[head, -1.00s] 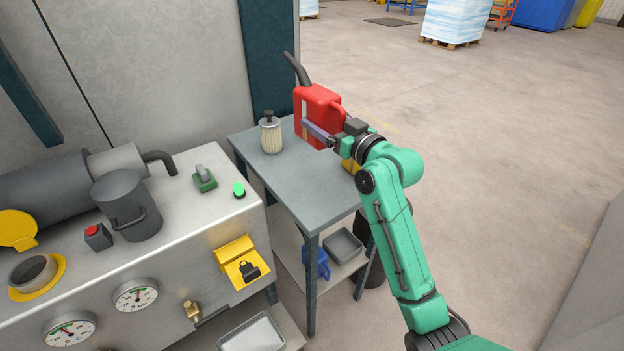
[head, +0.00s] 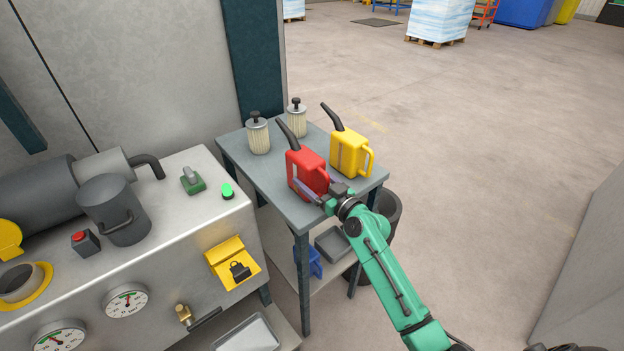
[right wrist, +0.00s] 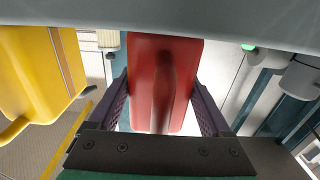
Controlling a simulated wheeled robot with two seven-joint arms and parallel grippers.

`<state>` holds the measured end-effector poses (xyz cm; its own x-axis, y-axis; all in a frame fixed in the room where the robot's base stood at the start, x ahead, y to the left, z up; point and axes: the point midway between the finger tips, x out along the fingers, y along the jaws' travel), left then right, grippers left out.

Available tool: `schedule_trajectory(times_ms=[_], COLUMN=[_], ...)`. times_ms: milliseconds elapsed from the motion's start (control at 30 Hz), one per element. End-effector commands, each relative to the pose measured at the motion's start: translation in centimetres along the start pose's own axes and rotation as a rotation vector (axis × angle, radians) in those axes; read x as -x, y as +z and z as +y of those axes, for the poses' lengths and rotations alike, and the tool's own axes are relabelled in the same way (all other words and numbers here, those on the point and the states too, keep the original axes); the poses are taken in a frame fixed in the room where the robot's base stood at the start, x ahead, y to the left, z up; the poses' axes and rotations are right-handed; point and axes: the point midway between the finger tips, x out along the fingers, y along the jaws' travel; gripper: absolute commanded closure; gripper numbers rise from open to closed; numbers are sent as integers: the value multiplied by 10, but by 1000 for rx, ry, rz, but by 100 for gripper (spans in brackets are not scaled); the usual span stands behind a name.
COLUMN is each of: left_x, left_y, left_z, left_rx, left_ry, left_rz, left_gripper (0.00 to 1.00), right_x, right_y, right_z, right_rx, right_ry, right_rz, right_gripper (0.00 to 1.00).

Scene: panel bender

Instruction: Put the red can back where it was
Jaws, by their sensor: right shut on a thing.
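The red can (head: 306,171), with a black spout, is upright at the front part of the small grey table (head: 262,179). My right gripper (head: 315,192) is shut on it, with one finger on each side. In the right wrist view the red can (right wrist: 163,85) fills the space between the fingers of the right gripper (right wrist: 163,105). Whether the can's base touches the tabletop is hard to tell. My left gripper is not in view.
A yellow can (head: 350,154) stands close to the right of the red one. Two ribbed filters (head: 258,138) (head: 297,119) with dark knobs stand at the back of the table. A steel machine (head: 150,240) is on the left. A dark bin (head: 388,207) stands behind my arm.

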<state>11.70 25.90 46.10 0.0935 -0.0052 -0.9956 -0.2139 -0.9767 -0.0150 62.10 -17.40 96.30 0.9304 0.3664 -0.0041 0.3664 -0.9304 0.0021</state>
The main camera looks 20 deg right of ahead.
Motion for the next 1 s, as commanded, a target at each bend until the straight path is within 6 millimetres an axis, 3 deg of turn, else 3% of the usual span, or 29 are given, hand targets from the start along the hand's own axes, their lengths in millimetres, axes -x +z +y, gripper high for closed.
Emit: schedule_trajectory(times_ms=[33, 67, 100, 467, 900, 1000], left_x=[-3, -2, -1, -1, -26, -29], left_y=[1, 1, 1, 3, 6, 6], left_z=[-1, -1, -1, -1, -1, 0], left_rx=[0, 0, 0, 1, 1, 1], left_ry=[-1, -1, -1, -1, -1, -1], left_rz=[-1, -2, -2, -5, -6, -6], left_gripper=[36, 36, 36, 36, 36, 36], right_x=[0, 0, 0, 7, 101, 114], right_y=[1, 1, 1, 1, 4, 2], right_z=[0, 0, 0, 0, 0, 0], right_rx=[1, 0, 0, 0, 3, 1], right_ry=[0, -1, 0, 0, -1, -1], right_rz=[4, 0, 0, -1, -4, -2], right_gripper=[100, 6, 0, 0, 0, 0])
